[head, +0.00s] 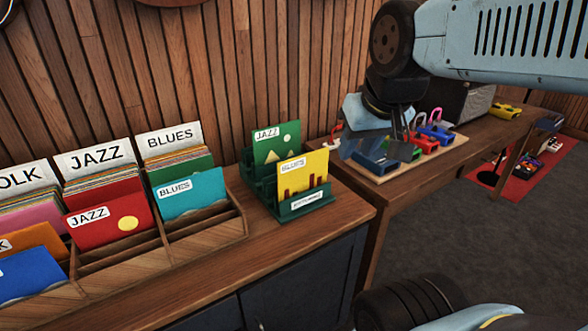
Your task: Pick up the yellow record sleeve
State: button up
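The yellow record sleeve (310,170), labelled BLUES, stands tilted back in the front of a small dark green rack (315,201) on the wooden counter. A green JAZZ sleeve (272,146) stands behind it in the same rack. The lower part of the yellow sleeve is hidden by the rack's front. My gripper (385,140) hangs to the right of the rack, in front of the pedal board, apart from the yellow sleeve. I see nothing held in it. Its fingers are too small and overlapped to tell open from shut.
A wooden bin (205,235) with several sleeves and genre cards fills the counter's left side. To the right, a lower bench (470,140) carries a board (435,150) of coloured pedals and a dark amplifier (468,103). A slatted wall stands behind. Bare counter lies before the rack.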

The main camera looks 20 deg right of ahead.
jog(key=shift+w, duration=0.2)
jog(key=n+g+h, duration=0.4)
jog(key=n, duration=1.8)
send_over(306, 160)
jog(key=s+a, duration=0.1)
jog(key=a, duration=0.4)
jog(key=f, duration=0.8)
jog(key=shift+s+d+f, duration=0.2)
jog(key=x, duration=0.7)
jog(key=shift+s+d+f, duration=0.1)
jog(key=shift+x, duration=2.75)
jog(key=shift+d, duration=0.15)
